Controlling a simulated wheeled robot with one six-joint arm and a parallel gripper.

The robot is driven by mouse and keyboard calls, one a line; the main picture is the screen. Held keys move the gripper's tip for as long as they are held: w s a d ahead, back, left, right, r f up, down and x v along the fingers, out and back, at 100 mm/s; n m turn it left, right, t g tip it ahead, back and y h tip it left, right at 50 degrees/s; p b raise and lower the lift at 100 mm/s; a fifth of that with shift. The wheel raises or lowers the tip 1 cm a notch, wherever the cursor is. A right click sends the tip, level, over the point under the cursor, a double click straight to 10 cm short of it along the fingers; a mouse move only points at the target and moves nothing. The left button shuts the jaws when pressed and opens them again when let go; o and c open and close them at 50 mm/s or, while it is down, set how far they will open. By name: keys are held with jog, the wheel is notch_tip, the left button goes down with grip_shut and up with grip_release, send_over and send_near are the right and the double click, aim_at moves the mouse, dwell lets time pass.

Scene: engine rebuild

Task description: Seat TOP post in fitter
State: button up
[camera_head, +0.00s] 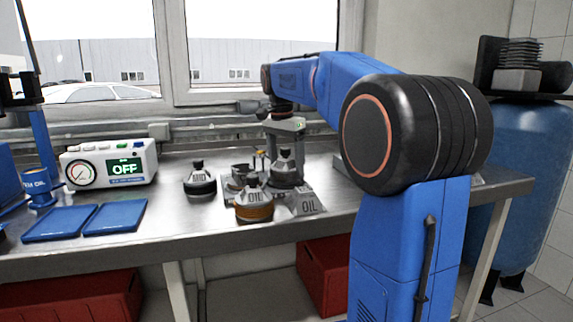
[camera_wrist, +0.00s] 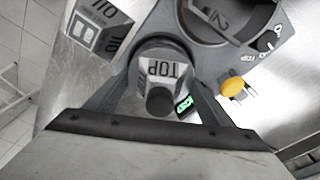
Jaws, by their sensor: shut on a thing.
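My gripper (camera_head: 286,160) points down over the bench, its jaws (camera_wrist: 160,112) on either side of the TOP post. The grey TOP post (camera_wrist: 162,72) has a dark round knob and a "TOP" label, upside down in the wrist view. In the head view the post (camera_head: 285,157) shows between the fingers. The grey fitter (camera_wrist: 184,20) has a round recess marked "2", directly beside the post in the wrist view. A yellow knob and a small green display sit near it. Whether the post's underside touches anything is hidden.
A dark MID-labelled piece (camera_head: 199,181) stands left of my gripper. An OIL-labelled piece with a brown base (camera_head: 254,203) stands in front, and a grey OIL-marked block (camera_head: 306,204) to its right. A gauge box reading OFF (camera_head: 110,164) and blue trays (camera_head: 115,217) lie further left.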

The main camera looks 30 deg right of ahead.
aim_at(287, 148)
jog(key=shift+f, duration=0.3)
dwell(0.6)
jog(key=o, duration=1.4)
jog(key=shift+o, duration=0.4)
jog(key=shift+r, duration=3.1)
jog(key=shift+s+d, duration=0.1)
